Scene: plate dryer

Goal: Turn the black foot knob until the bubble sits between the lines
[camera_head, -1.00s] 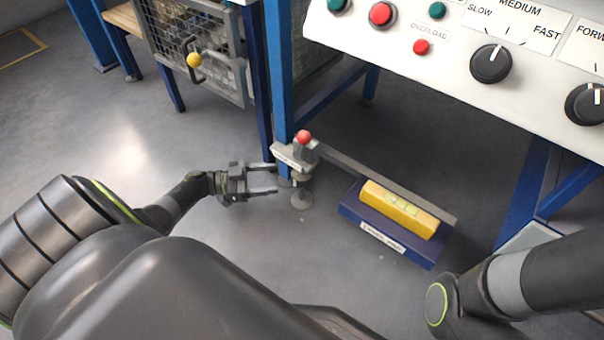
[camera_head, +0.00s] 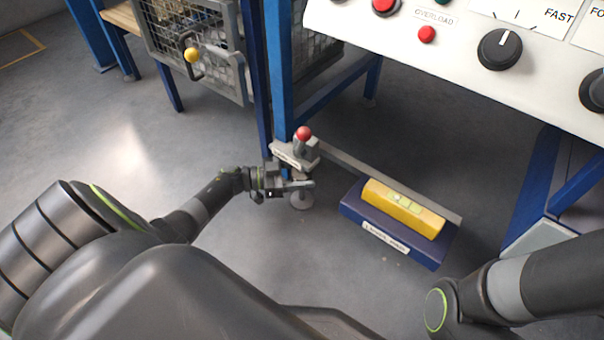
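The levelling foot (camera_head: 301,201) stands on the floor under the blue table leg, with a grey bracket and a red ball (camera_head: 303,133) above it. I cannot make out the black knob; my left gripper covers that spot. My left gripper (camera_head: 300,187) is at the foot, its fingers at the stem just below the bracket. Whether they are closed on anything is not clear. The yellow level (camera_head: 402,210) lies on a dark blue block (camera_head: 388,235) to the right. Its greenish vial shows on top, but the bubble and lines are too small to read. My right gripper is out of view.
The white control panel (camera_head: 455,60) with knobs and buttons overhangs at upper right. A grey bar (camera_head: 350,170) runs from the bracket behind the level. A wire-mesh cage (camera_head: 195,50) with a yellow-knobbed handle stands at upper left.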

